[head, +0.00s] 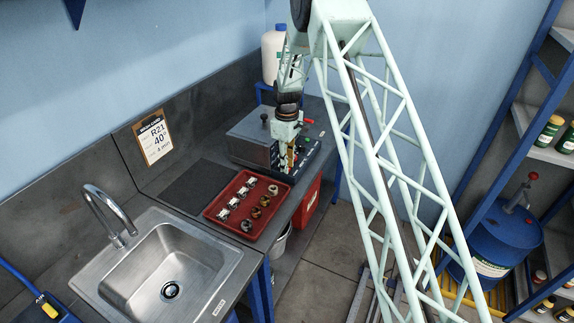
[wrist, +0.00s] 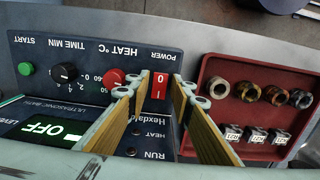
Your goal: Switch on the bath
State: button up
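The bath (head: 250,137) is a grey metal box with a lid on the bench, its dark control panel facing the front right. In the wrist view the panel (wrist: 100,50) appears upside down, with a red power switch (wrist: 159,86) marked 0 and I, a red heat knob, a black time knob and a green start button (wrist: 25,69). The display (wrist: 45,128) reads OFF. My gripper (head: 289,166) is over the panel, pointing down, fingers apart and empty. In the wrist view its fingertips frame the power switch; contact cannot be told.
A red tray (head: 230,219) with several metal fittings and labelled blocks sits beside the bath, near my gripper. A sink (head: 165,262) with a tap is at the front left. A white bottle (head: 273,53) stands behind the bath. A work card (head: 152,138) hangs on the wall.

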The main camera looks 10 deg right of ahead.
jog(key=c, duration=0.6)
jog(key=shift+o, duration=0.2)
jog(key=shift+w+a, duration=0.1)
jog(key=shift+a, duration=0.05)
jog(key=shift+a+g+h, duration=0.1)
jog(key=shift+g+h, duration=0.5)
jog(key=shift+h, duration=0.1)
jog(key=shift+w, duration=0.1)
jog(key=shift+w+a+g+h+b, duration=0.1)
jog(key=shift+g+h+b, duration=0.2)
jog(key=shift+g+h, duration=0.25)
jog(key=o, duration=0.9)
jog(key=shift+c, duration=0.2)
jog(key=shift+r, duration=0.1)
